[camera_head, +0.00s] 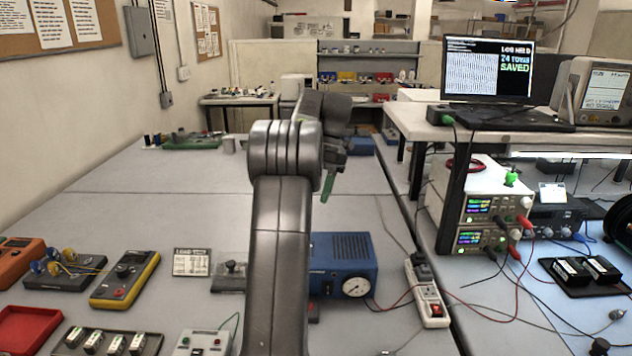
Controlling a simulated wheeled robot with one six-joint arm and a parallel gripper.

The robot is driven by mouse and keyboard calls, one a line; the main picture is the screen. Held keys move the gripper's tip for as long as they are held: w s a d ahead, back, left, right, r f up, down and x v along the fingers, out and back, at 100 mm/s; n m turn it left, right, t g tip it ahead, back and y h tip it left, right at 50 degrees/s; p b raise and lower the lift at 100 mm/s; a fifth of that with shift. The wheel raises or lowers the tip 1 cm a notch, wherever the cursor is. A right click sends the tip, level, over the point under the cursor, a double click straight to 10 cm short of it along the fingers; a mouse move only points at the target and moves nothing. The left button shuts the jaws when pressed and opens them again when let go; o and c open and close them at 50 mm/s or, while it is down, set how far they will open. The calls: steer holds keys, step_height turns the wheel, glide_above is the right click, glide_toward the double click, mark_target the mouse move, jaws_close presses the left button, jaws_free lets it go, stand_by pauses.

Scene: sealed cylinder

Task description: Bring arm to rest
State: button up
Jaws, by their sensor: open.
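My arm rises through the middle of the view, bent at a thick ribbed joint. My gripper (334,170) is at the far end of the arm, with green finger parts pointing downward above the grey bench (120,180). It is open, and I see nothing held between its fingers, though the arm hides part of it. A blue box with a round dial gauge (343,265) stands on the bench just right of my arm, partly hidden by it. The laptop (489,70) on the right shows a log screen with the word "SAVED".
A yellow multimeter (125,279), a small load card (191,262) and a red tray (28,328) lie on the left. A power strip (427,292) and stacked power supplies (482,219) stand on the right with loose cables. The bench's left middle is clear.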

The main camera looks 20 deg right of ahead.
stand_by(0.5)
steer(key=b+x, duration=0.3)
steer(key=x, duration=1)
steer(key=shift+s+a+f, duration=0.1)
steer(key=shift+a+f, duration=0.1)
steer(key=shift+f, duration=0.1)
